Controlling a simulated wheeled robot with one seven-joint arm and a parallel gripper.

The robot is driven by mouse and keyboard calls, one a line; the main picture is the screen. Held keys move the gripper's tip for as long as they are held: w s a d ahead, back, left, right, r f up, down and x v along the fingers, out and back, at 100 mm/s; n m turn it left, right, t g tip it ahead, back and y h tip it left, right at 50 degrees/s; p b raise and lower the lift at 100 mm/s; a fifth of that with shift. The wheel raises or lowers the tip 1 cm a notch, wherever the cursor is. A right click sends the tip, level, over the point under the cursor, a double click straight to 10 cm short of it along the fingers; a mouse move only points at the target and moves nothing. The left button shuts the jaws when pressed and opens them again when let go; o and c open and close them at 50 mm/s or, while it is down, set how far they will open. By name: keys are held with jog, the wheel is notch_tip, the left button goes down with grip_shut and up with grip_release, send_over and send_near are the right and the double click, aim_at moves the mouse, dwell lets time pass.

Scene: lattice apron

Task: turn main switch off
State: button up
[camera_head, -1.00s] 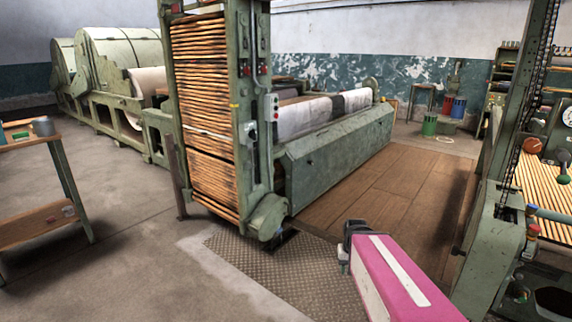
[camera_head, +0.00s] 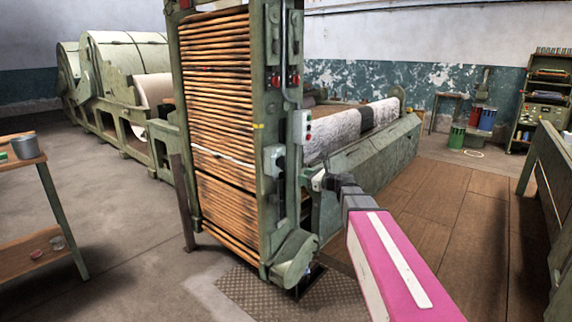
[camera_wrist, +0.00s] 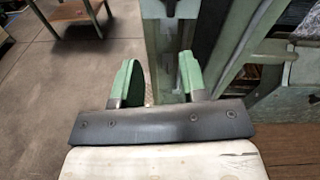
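My gripper (camera_head: 316,180) reaches from the lower right in the head view, its tip near the green machine post (camera_head: 262,110). In the wrist view my gripper (camera_wrist: 158,64) shows two green fingers standing apart with nothing between them. The post carries a grey switch box (camera_head: 273,160) low on its face, a pale push-button box (camera_head: 302,127) with red and green buttons on its right side, and red-marked switches (camera_head: 284,81) higher up. I cannot tell for certain which is the main switch, or its position. The gripper seems apart from all of them.
A rack of wooden slats (camera_head: 215,110) fills the frame left of the post. A small table (camera_head: 40,210) stands at the left. A long green machine bed (camera_head: 375,155) runs behind my arm. Wooden floor (camera_head: 455,200) is open at the right.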

aim_at(282, 163)
jog(key=w+a+r+m+t, duration=0.1)
jog(key=w+a+r+m, duration=0.1)
jog(key=w+a, duration=0.6)
jog(key=shift+a+r+y, duration=0.15)
jog(key=shift+r+y, duration=0.15)
jog(key=shift+r, duration=0.05)
grip_shut()
